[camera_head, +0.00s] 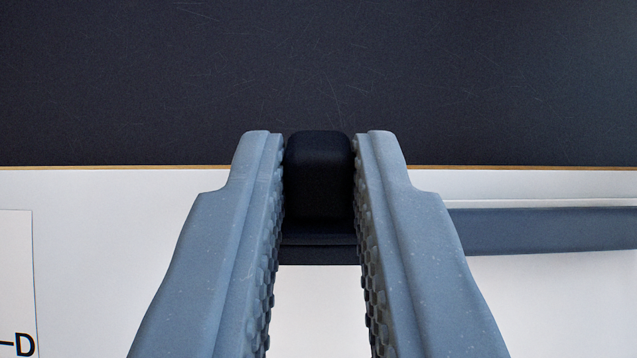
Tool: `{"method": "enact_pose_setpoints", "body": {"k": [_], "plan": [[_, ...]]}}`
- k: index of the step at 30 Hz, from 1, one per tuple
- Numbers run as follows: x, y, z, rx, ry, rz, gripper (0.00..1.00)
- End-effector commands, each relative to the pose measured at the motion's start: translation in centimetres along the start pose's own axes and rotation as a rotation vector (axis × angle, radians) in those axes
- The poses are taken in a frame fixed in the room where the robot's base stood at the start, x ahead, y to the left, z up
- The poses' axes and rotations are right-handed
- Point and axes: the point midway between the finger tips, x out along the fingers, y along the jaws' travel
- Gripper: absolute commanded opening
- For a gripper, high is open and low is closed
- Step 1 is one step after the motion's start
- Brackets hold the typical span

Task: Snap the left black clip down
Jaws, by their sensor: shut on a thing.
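A black clip (319,185) with a rounded top stands at the board's edge in the middle of the head camera view. My gripper (319,150) has its two grey fingers against the clip's left and right sides and is shut on it. The lower part of the clip shows as a dark ledge between the fingers, over the white board (120,190). The fingers hide the clip's sides. No second clip shows, so I cannot tell from this view whether this is the left one.
A blue-grey bar (545,230) lies on the white board to the right, running behind my right finger. A paper sheet (15,270) with a printed "D" lies at the left edge. Beyond the board's thin wooden edge is a dark scratched surface (320,70), which is clear.

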Motion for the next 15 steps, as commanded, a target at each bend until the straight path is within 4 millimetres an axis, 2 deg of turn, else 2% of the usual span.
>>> {"method": "enact_pose_setpoints", "body": {"k": [2,15], "plan": [[0.12,-0.12,0.49,-0.004,0.024,0.0,0.0],[-0.12,0.01,0.59,-0.001,0.084,0.002,0.0]]}}
